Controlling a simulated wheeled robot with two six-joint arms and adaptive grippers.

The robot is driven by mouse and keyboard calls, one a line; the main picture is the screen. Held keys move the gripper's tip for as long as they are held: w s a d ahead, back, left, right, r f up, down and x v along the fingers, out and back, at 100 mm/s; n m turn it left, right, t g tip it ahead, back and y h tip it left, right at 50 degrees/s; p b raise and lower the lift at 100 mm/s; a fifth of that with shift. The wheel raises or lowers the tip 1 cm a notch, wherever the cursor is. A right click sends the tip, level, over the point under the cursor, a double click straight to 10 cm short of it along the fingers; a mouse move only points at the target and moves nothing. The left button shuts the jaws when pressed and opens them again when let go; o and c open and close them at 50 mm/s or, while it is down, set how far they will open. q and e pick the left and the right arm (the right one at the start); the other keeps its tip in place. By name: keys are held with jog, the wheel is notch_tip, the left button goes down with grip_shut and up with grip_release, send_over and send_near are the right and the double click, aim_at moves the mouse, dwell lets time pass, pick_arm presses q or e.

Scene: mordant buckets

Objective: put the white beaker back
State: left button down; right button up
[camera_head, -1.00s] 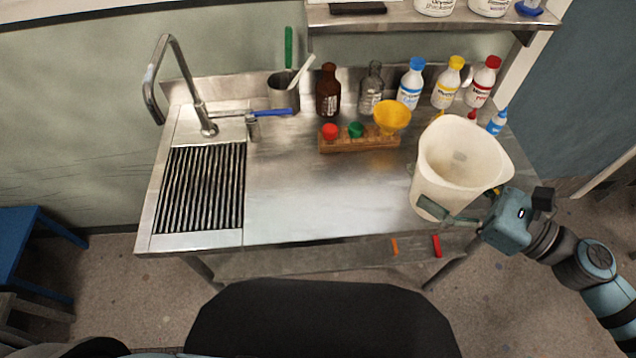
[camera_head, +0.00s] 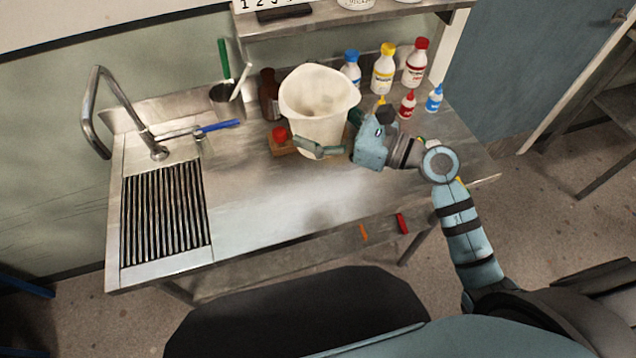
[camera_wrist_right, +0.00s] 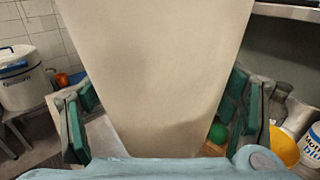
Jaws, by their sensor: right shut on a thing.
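The white beaker (camera_head: 318,97) is a large cream vessel with a pouring lip, its mouth facing up toward the head camera. My right gripper (camera_head: 330,148) is shut on the beaker, low on its near side. In the right wrist view the beaker (camera_wrist_right: 155,70) fills the middle, with the fingers of the right gripper (camera_wrist_right: 165,115) on both sides of it. The beaker hides most of the wooden rack and the clear bottle behind it. I cannot tell whether its base touches the table. My left gripper is not in view.
The steel table (camera_head: 250,210) is clear at front and middle. A red-capped rack (camera_head: 281,143), brown bottle (camera_head: 269,95) and colour-capped bottles (camera_head: 384,70) stand around the beaker. A tap (camera_head: 120,110) and drain grid (camera_head: 163,215) lie left. A shelf (camera_head: 350,22) overhangs the back.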

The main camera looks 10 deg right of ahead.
notch_tip(320, 180, down, 18)
jog(key=b, duration=0.4)
jog(key=shift+r, duration=0.2)
jog(key=shift+a, duration=0.1)
jog(key=shift+f+b, duration=0.15)
jog(key=shift+b, duration=0.15)
jog(key=o, duration=1.9)
